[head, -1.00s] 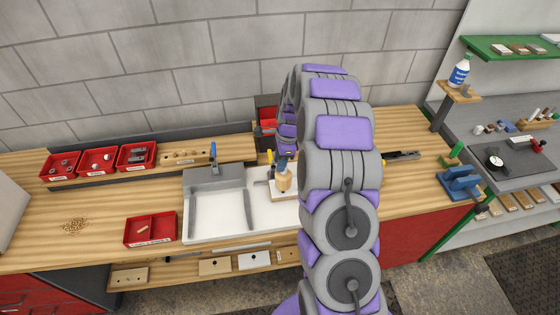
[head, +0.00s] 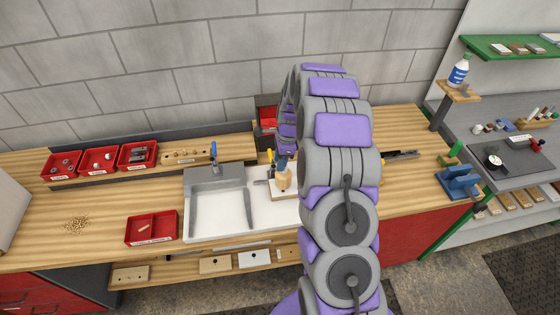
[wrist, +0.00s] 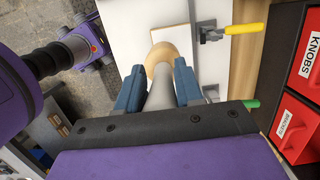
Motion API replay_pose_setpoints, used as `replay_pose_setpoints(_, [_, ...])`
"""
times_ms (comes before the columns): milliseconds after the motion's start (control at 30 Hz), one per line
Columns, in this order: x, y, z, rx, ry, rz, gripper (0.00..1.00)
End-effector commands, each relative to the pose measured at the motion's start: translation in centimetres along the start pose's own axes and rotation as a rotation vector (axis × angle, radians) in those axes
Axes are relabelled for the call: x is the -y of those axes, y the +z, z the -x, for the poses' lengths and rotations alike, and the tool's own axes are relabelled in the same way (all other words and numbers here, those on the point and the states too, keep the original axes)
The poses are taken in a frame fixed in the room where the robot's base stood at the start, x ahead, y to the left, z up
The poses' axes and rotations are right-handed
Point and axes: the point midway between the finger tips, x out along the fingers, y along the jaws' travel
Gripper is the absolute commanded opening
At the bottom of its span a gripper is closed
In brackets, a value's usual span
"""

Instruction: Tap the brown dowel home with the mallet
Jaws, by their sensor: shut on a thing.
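My gripper (wrist: 158,88) is shut on the grey handle of the mallet (wrist: 170,52), whose rounded tan wooden head shows beyond the blue fingers. In the head view the mallet head (head: 284,181) hangs below my gripper (head: 282,164), over the right part of the white work surface. A pale board (wrist: 172,38) lies under the head in the wrist view. I cannot tell whether the head touches anything. The brown dowel cannot be made out; the mallet and my arm cover that area.
A yellow-handled clamp (wrist: 245,29) stands beside the board. A red tray (head: 152,229) with a small tan peg is at the left front. Red bins (head: 101,160) line the back left. A blue fixture (head: 460,184) sits at the right end of the bench.

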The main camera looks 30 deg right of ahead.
Motion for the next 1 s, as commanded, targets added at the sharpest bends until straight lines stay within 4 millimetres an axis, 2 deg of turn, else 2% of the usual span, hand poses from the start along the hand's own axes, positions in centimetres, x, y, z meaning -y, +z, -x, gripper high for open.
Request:
replay_pose_setpoints(267, [0.0,0.1,0.5,0.0,-0.001,0.0,0.0])
replay_pose_setpoints(700, [0.0,0.9,4.7,0.001,-0.001,-0.001,0.0])
replay_pose_setpoints(1000, [0.0,0.9,4.8,0.001,0.0,-0.001,0.0])
